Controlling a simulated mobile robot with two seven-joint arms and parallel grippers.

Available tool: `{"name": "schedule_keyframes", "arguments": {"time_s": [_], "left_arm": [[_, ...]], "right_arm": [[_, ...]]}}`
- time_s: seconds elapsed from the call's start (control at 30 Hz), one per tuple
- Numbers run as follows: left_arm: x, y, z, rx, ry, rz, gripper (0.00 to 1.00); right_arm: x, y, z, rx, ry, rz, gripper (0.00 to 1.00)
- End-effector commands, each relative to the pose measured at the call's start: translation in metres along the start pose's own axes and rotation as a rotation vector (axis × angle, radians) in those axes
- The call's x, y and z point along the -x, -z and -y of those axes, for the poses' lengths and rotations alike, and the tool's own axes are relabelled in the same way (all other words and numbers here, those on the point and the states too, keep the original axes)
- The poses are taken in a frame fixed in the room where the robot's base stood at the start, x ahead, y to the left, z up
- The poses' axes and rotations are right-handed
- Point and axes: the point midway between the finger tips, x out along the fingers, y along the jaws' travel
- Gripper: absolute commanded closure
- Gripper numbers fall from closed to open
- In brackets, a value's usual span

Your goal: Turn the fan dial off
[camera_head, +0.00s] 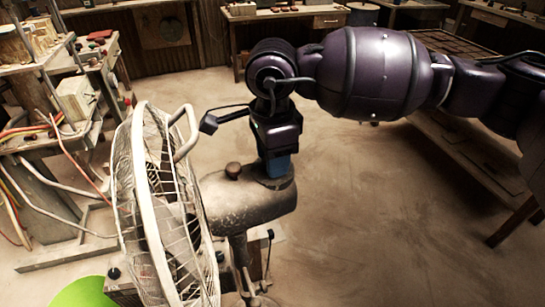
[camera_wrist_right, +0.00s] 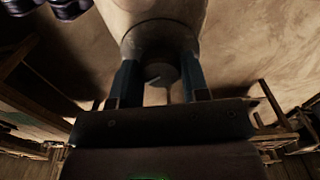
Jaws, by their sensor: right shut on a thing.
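The fan (camera_head: 150,200) stands at the centre left in the head view, its white wire cage facing left. Its worn motor housing (camera_head: 235,205) extends right from the cage, with a small brown knob (camera_head: 233,170) on top. My right gripper (camera_head: 279,166) points down at the housing's right end. In the right wrist view its two blue fingers (camera_wrist_right: 160,80) are shut on the round dial (camera_wrist_right: 160,72) at the end of the pale housing (camera_wrist_right: 155,15). The dial's marking and setting cannot be read. My left gripper is not in view.
A cluttered bench (camera_head: 50,150) with cables and pipes stands at the left. A green round thing (camera_head: 82,292) is at the bottom left. A low wooden table (camera_head: 470,155) is under my right arm. The floor right of the fan is clear.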

Motion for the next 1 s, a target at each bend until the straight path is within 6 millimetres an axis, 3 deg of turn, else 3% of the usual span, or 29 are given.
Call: {"name": "schedule_keyframes", "arguments": {"time_s": [1.0], "left_arm": [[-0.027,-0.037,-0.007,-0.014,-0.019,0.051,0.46]], "right_arm": [[-0.004,0.0,0.0,0.922,-0.003,0.003,0.82]]}}
